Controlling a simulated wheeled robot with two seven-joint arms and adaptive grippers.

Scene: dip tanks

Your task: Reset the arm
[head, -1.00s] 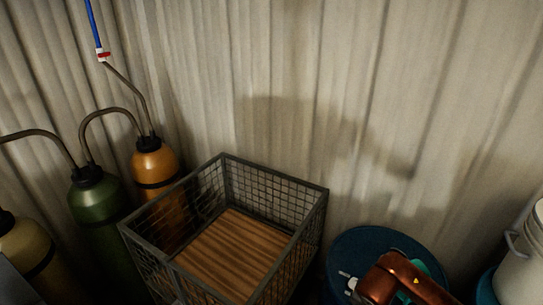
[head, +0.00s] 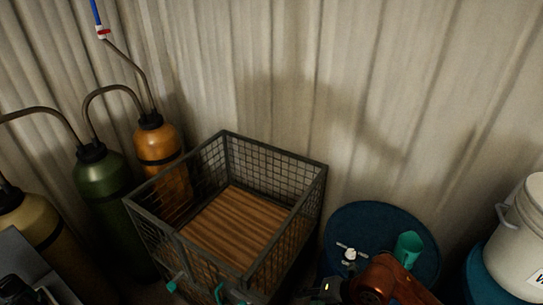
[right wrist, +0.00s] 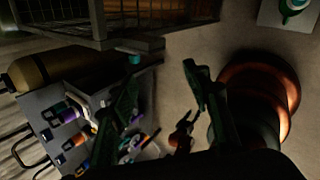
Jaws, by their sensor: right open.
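My right arm (head: 386,284) enters the head view from the bottom right and reaches left, low in front of the wire basket. Its gripper (head: 231,296) shows only in part at the bottom edge, below the basket's front side. In the right wrist view the two dark green fingers of my right gripper (right wrist: 162,75) stand well apart, with bare floor between them and nothing held. My left gripper does not show.
The wire basket (head: 322,190) with a slatted wooden floor stands in the middle, gas cylinders (head: 103,195) left of it. A blue drum (head: 345,222) bears a teal cup (head: 408,248); a white bucket (head: 522,240) stands right. A grey bench (right wrist: 52,98) holds several coloured items.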

